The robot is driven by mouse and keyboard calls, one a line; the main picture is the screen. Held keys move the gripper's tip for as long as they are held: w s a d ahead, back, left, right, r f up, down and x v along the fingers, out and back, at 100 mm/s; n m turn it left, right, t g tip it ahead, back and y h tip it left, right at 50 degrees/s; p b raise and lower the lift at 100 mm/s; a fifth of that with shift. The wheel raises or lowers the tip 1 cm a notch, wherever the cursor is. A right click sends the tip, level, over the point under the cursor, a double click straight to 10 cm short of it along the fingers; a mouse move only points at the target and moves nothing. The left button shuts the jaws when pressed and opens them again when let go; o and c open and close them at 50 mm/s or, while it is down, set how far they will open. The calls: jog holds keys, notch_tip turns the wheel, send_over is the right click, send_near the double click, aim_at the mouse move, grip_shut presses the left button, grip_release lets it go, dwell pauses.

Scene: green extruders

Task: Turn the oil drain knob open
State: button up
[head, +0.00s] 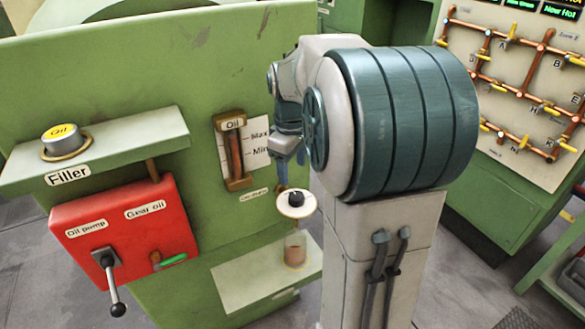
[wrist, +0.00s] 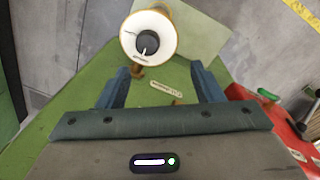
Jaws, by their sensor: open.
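The oil drain knob (head: 295,199) is a small black dial with a white mark, on a round white plate at the end of a pipe from the green machine. In the head view it is just left of my arm column. In the wrist view the knob (wrist: 149,45) shows at the top, beyond my fingers. My gripper (wrist: 163,80) has two blue fingers, spread apart and empty. In the head view my gripper (head: 282,172) is above and slightly left of the knob, apart from it, and partly hidden by my arm. A glass cup (head: 295,249) with brownish content stands below the knob.
A green shelf (head: 240,287) holds the cup. The oil level gauge (head: 233,150) is on the panel left of my gripper. A red box (head: 125,232) with a lever and a green handle (head: 174,260) juts out farther left. A pipe board (head: 520,80) stands at right.

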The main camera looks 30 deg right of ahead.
aim_at(297, 196)
jog(key=shift+n, duration=0.4)
jog(key=f, duration=0.3)
jog(key=w+d+f, duration=0.1)
jog(key=f, duration=0.3)
jog(key=w+d+f+p, duration=0.1)
jog(key=f, duration=0.3)
jog(key=shift+d+f, duration=0.15)
jog(key=c, duration=1)
